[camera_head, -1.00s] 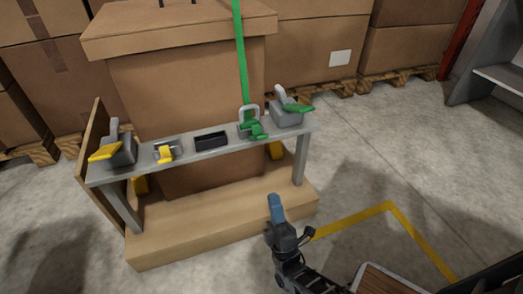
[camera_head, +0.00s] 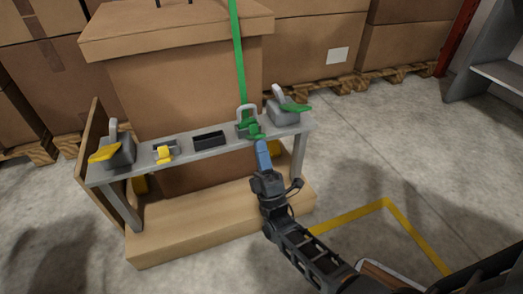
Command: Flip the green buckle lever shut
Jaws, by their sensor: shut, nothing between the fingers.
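A green strap (camera_head: 239,62) runs down to this buckle from above. My gripper (camera_head: 262,146) has blue fingertips and is shut and empty. It is just in front of and below the green buckle, close to the shelf's front edge. I cannot tell whether the fingertips touch the lever.
A dispenser with a green tongue (camera_head: 291,107) stands right of the buckle. A black tray (camera_head: 209,139), a yellow buckle (camera_head: 163,153) and a dispenser with a yellow tongue (camera_head: 105,155) stand to the left. A large cardboard box (camera_head: 175,80) is behind. Floor to the right is clear.

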